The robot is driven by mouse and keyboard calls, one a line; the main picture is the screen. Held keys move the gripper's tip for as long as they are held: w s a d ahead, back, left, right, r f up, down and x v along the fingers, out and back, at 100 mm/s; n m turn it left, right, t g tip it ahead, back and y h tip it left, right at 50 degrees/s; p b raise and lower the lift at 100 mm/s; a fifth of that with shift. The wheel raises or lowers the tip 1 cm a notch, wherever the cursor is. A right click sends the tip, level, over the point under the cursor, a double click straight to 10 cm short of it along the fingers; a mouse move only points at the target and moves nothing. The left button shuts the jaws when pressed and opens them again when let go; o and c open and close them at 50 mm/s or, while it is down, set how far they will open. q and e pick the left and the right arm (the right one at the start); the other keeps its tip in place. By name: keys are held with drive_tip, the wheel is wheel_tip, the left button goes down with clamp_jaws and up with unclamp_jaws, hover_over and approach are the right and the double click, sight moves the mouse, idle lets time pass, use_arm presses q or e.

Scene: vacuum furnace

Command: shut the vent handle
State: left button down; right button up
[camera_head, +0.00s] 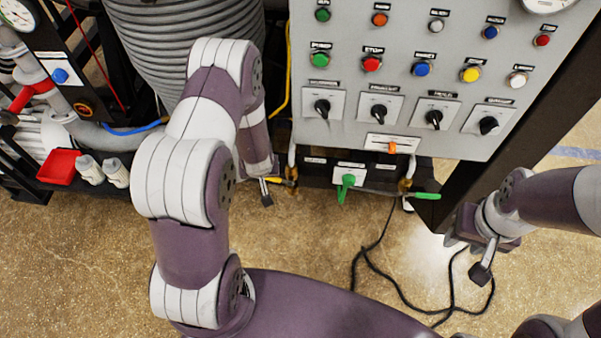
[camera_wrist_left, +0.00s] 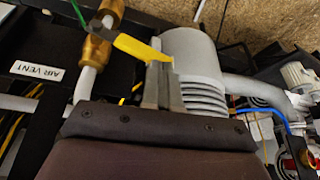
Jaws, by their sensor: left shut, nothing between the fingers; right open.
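The vent handle is a yellow lever (camera_wrist_left: 138,48) on a brass valve (camera_wrist_left: 95,50), beside an AIR VENT label (camera_wrist_left: 37,71) in the left wrist view. In the head view the yellow lever (camera_head: 280,181) shows only as a small strip below the panel's left corner. My left gripper (camera_head: 267,199) is shut and empty, just left of the lever. In the wrist view its fingertips (camera_wrist_left: 162,68) overlap the lever's free end; I cannot tell whether they touch. My right gripper (camera_head: 466,257) is open and empty, low on the right.
Green handles (camera_head: 347,184) (camera_head: 427,196) sit under the grey control panel (camera_head: 400,80). A ribbed grey cylinder (camera_head: 185,40) stands left of it. Black cable (camera_head: 385,275) lies on the floor. A red tray (camera_head: 58,167) is at far left.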

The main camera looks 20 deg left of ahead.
use_arm(q)
drive_tip(key=shift+d, duration=0.1)
drive_tip(key=shift+w+d+f, duration=0.2)
drive_tip(key=shift+d+f, duration=0.05)
drive_tip(key=shift+d, duration=0.45)
use_arm(e)
drive_tip(key=shift+r, duration=0.1)
drive_tip(key=shift+r, duration=0.1)
